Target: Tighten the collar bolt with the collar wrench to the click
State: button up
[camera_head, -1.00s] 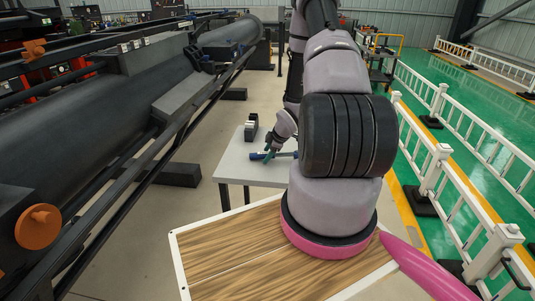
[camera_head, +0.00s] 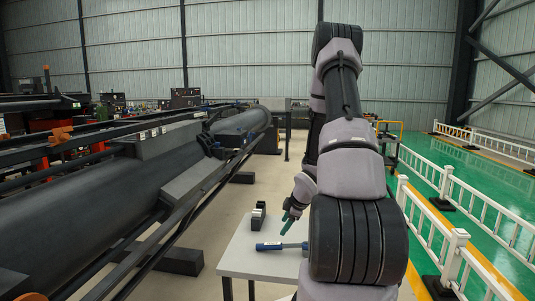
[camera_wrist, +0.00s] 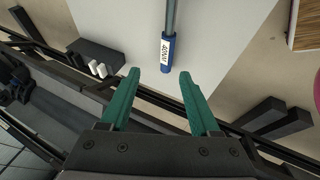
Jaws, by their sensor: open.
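The collar wrench (camera_head: 270,246), with a blue handle and a grey shaft, lies on the light grey table. In the wrist view its handle (camera_wrist: 167,52) carries a white label and points toward my gripper. My gripper (camera_wrist: 159,75) is open, with its teal fingers apart and nothing between them. The handle end lies just beyond the fingertips, about midway between them. In the head view my gripper (camera_head: 287,226) hangs above the table beside the handle. I cannot make out the collar bolt.
A dark block with white pieces (camera_head: 258,216) stands on the table (camera_head: 245,262) behind the wrench. A long dark pipe machine (camera_head: 110,205) with rails fills the left. White railings (camera_head: 440,180) run along the right. Floor between machine and table is clear.

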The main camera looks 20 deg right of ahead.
jog(key=s+a+r+m+h, duration=0.2)
jog(key=r+m, duration=0.2)
jog(key=r, duration=0.8)
jog(key=s+a+r+m+h, duration=0.15)
jog(key=r+m, duration=0.35)
jog(key=r, duration=0.8)
jog(key=s+a+r+m+y, duration=0.2)
jog(key=s+a+r+m, duration=0.1)
jog(key=s+a+r, duration=0.4)
jog(key=s+a+r+m+t+y, duration=0.1)
jog(key=s+a+r+m+y, duration=0.1)
jog(key=s+a+r+m, duration=0.2)
jog(key=s+a+r, duration=0.3)
jog(key=s, duration=0.3)
jog(key=shift+s+a, duration=0.35)
jog(key=shift+s, duration=0.05)
